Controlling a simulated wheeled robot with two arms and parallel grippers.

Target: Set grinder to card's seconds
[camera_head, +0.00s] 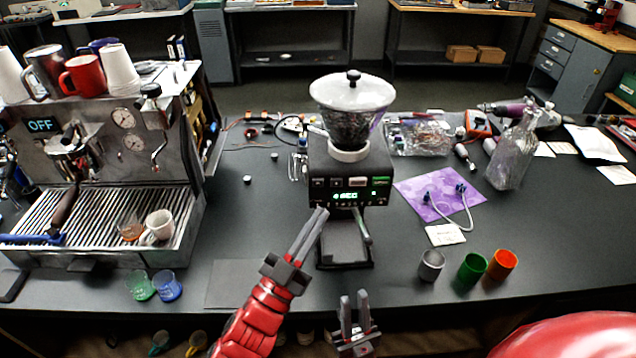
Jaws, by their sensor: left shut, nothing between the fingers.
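The grinder (350,170) stands mid-table with a clear hopper of dark beans on top. Its front panel has a row of buttons and a lit green display (346,196); the text seems to end in SEC, but the number is too small to read surely. A small white card (445,235) lies right of the grinder, its writing illegible. My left gripper (322,211) is shut and empty, its tips just below and left of the display; I cannot tell whether they touch the grinder. My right gripper (354,294) is open and empty, low in front of the grinder.
An espresso machine (95,150) reading OFF stands left, with cups on top. Grey, green and orange cups (472,268) stand front right. A dark mat (235,285) lies front left.

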